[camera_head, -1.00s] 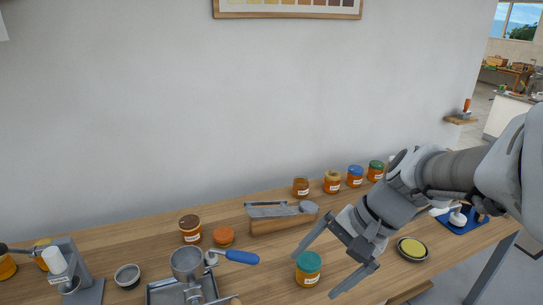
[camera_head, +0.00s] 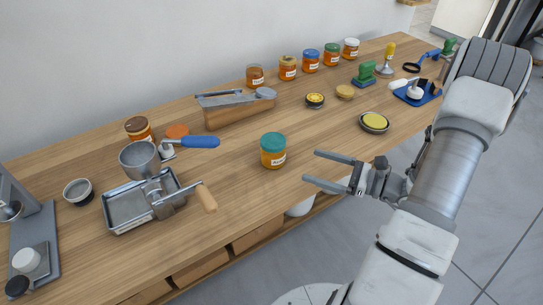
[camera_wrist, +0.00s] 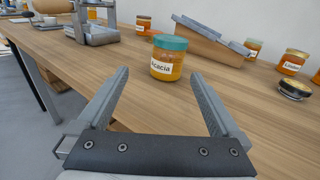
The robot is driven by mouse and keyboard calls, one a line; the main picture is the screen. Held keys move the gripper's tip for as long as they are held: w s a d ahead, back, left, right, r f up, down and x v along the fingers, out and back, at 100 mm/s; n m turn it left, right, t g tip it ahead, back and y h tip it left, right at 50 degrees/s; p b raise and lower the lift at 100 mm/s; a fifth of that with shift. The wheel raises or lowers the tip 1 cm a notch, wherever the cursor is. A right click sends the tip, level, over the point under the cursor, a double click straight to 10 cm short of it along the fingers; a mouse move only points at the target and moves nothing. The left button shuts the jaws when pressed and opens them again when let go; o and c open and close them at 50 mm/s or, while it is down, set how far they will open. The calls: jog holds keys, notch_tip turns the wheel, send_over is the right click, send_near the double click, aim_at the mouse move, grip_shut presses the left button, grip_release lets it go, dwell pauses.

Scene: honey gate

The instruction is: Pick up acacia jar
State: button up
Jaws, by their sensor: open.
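The acacia jar (camera_head: 273,151) is a honey jar with a teal lid and a white label. It stands upright on the wooden table near its front edge. In the wrist view the jar (camera_wrist: 168,60) shows the label "Acacia" and stands beyond the fingertips, roughly between them. My gripper (camera_head: 311,168) is open and empty. It is to the right of the jar in the head view, apart from it, with its fingers pointing toward it.
Several honey jars line the back. A dish with yellow content (camera_head: 375,121) is at right. Table around the jar is clear.

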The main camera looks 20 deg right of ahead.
aim_at(272, 161)
jog(key=shift+d+f+m+t, duration=0.3)
jog(key=shift+d+f+m, duration=0.1)
jog(key=shift+f, duration=0.2)
jog(key=shift+w+f, duration=0.15)
jog(key=b+x, duration=0.2)
jog(key=x, duration=1.5)
jog(key=shift+w+d, duration=0.2)
jog(key=shift+w, duration=0.05)
jog(key=shift+c, duration=0.2)
grip_shut()
jog(key=shift+r, duration=0.2)
